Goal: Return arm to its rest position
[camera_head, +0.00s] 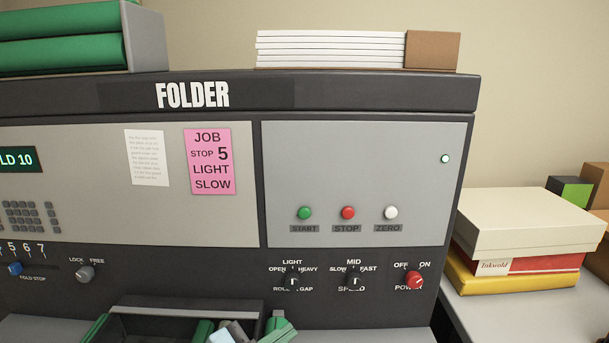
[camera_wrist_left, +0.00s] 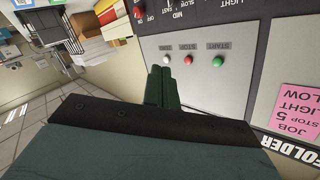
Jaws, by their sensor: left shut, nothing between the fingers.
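My left gripper (camera_head: 275,327) shows only in part at the bottom edge of the head view, low in front of the folder (camera_head: 370,90). In the left wrist view its two dark green fingers (camera_wrist_left: 162,88) lie together, shut with nothing between them. There the panel with the start, stop and zero buttons appears upside down behind the fingertips. I see no contact between fingers and panel. My right gripper is in neither view.
The folder's front has a red power knob (camera_head: 414,280), a speed knob (camera_head: 354,281) and a roller gap knob (camera_head: 292,281). A pink job card (camera_head: 209,162) is on the panel. Boxes (camera_head: 520,222) stand on the right-hand table. Paper (camera_head: 330,50) lies on top.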

